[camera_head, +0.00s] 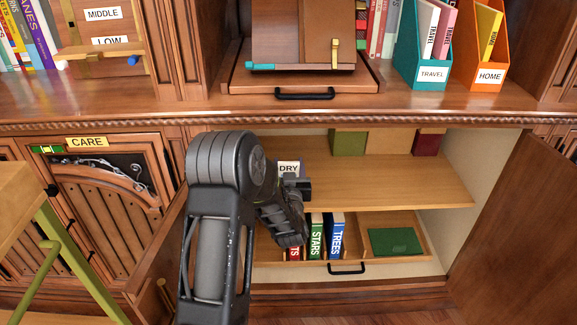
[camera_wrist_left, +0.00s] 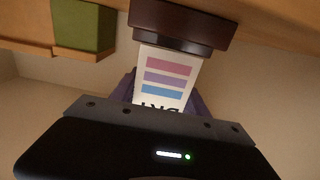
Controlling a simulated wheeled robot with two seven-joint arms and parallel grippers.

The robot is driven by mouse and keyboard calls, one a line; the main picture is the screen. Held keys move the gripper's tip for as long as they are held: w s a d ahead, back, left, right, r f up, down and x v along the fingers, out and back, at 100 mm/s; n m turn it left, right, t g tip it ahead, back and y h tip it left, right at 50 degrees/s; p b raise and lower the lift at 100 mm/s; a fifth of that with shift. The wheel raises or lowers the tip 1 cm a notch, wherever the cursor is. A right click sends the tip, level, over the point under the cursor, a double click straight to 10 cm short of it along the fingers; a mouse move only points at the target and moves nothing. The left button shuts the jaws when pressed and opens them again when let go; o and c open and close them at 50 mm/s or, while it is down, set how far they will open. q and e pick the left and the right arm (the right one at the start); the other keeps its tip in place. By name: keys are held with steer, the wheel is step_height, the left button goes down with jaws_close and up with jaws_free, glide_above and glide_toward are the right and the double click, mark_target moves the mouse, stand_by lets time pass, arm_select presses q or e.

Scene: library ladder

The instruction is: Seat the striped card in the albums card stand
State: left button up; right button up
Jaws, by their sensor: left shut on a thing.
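The striped card (camera_wrist_left: 166,75) is white with pink, purple and blue stripes, and it shows upside down in the left wrist view. In the head view its DRY lettering (camera_head: 289,168) shows beside my left gripper (camera_head: 297,188), which is shut on it. The striped end of the card meets a dark brown block (camera_wrist_left: 180,22), which looks like the card stand. I cannot tell whether the card is in its slot or only against it. In the head view my left arm hides the stripes and this block. My right gripper is in neither view.
My left arm reaches into an open cabinet, over its middle shelf (camera_head: 400,182). A green box (camera_head: 348,142) and a dark red box (camera_head: 427,143) stand at the shelf's back. Below is a drawer with books (camera_head: 336,236). The open door (camera_head: 525,235) bounds the right.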

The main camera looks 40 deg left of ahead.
arm_select(q)
steer(key=shift+b, duration=0.4)
stand_by(0.8)
steer(key=shift+f, duration=0.2)
steer(key=shift+f+b, duration=0.3)
steer(key=shift+b, duration=0.2)
steer(key=shift+f+b, duration=1.25)
steer(key=o, duration=1.4)
steer(key=shift+r, duration=0.1)
